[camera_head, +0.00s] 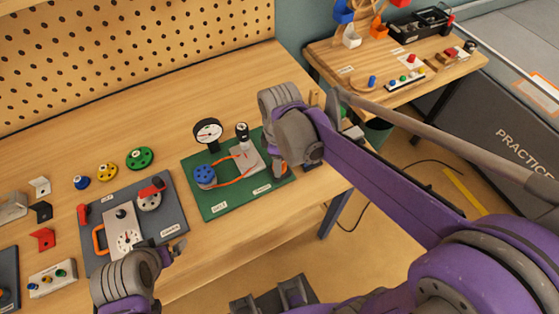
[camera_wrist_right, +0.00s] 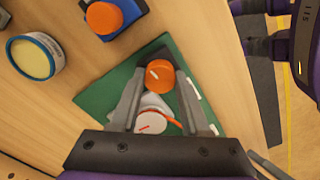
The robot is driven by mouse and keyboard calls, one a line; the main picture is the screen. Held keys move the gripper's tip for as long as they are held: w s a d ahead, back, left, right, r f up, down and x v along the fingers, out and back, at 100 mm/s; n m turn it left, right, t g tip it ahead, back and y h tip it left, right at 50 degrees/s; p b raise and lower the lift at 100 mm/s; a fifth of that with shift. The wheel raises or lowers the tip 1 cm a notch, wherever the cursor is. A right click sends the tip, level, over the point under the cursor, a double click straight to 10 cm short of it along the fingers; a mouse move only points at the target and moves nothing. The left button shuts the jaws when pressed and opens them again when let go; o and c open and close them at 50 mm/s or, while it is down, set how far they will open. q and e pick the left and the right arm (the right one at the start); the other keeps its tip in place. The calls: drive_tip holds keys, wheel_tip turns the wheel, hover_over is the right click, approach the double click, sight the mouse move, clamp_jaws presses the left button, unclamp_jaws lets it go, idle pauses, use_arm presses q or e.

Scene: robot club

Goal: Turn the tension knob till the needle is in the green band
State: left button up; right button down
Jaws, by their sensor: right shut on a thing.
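The green board (camera_head: 215,207) lies on the wooden table in the middle of the head view. A round black-rimmed gauge with a white face (camera_head: 208,131) stands at its back; its needle and any green band are too small to read. A blue spool (camera_head: 205,175) and an orange cord are on the board. My right gripper (camera_head: 281,168) is at the board's right end. In the right wrist view, its fingers are shut on an orange knob (camera_wrist_right: 160,77) with a white mark. A white disc with a red line (camera_wrist_right: 150,122) lies beside the knob. My left gripper (camera_head: 175,250) is over the grey board's front edge.
The grey board (camera_head: 170,213) with an orange handle lies left of the green board. Coloured discs (camera_head: 139,158) lie behind it. In the right wrist view, a blue block with an orange knob (camera_wrist_right: 105,17) and a blue-rimmed jar (camera_wrist_right: 35,58) are nearby.

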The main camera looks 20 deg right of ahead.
use_arm(q)
drive_tip(key=shift+f, duration=0.15)
use_arm(e)
drive_tip(key=m, duration=0.6)
drive_tip(key=shift+m, duration=0.4)
drive_tip(key=m, duration=0.3)
drive_tip(key=shift+m, duration=2)
use_arm(q)
drive_tip(key=shift+f, duration=0.1)
use_arm(e)
drive_tip(key=shift+c, duration=1.9)
unclamp_jaws()
use_arm(q)
drive_tip(key=shift+w+r+p, duration=0.1)
drive_tip(key=shift+r+p, duration=0.2)
drive_tip(key=shift+r, duration=0.3)
use_arm(e)
wheel_tip(320, 180, up, 11)
